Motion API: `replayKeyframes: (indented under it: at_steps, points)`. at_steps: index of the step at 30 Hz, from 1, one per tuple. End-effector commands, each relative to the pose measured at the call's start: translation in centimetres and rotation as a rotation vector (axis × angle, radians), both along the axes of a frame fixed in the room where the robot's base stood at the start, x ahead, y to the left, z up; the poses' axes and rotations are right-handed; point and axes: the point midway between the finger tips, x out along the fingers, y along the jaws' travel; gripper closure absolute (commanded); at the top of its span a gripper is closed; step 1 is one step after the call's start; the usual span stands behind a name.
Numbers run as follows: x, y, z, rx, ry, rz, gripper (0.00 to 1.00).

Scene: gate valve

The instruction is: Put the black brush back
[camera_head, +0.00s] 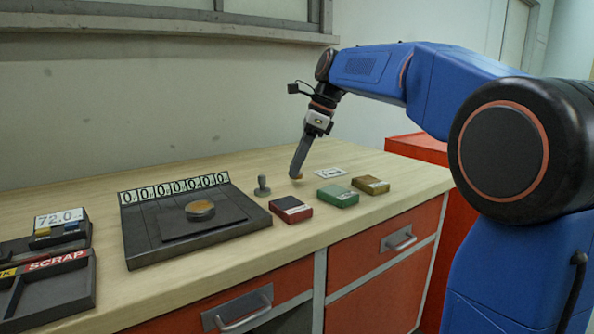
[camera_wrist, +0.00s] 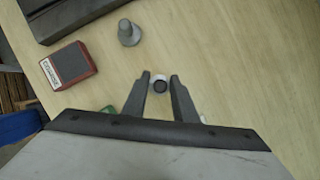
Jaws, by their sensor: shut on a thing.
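My gripper (camera_head: 297,172) points down close above the wooden worktop, right of a grey knobbed piece (camera_head: 262,186). In the wrist view my gripper (camera_wrist: 160,80) has its fingers shut on a small piece with a dark round end and a pale rim, which I take to be the black brush (camera_wrist: 160,86) seen end-on. In the head view only a small tan-brown tip shows at the fingertips, and the fingers hide the rest. I cannot tell whether the tip touches the worktop.
Red (camera_head: 291,209), green (camera_head: 338,196) and brown (camera_head: 370,185) boxes lie in front of and to the right of my gripper. A white card (camera_head: 330,172) lies just right. A dark scale (camera_head: 150,245) bearing a brass disc and a scrap tray (camera_head: 55,295) stand left.

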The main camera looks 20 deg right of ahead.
Motion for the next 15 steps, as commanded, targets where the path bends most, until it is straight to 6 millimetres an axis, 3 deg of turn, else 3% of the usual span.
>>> replayKeyframes:
  at_steps: [4, 15]
  points:
    - [-0.1, 0.0, -1.7, 0.0, 0.001, 0.0, 0.95]
    - [0.0, 0.0, -2.0, 0.0, 0.0, 0.001, 0.95]
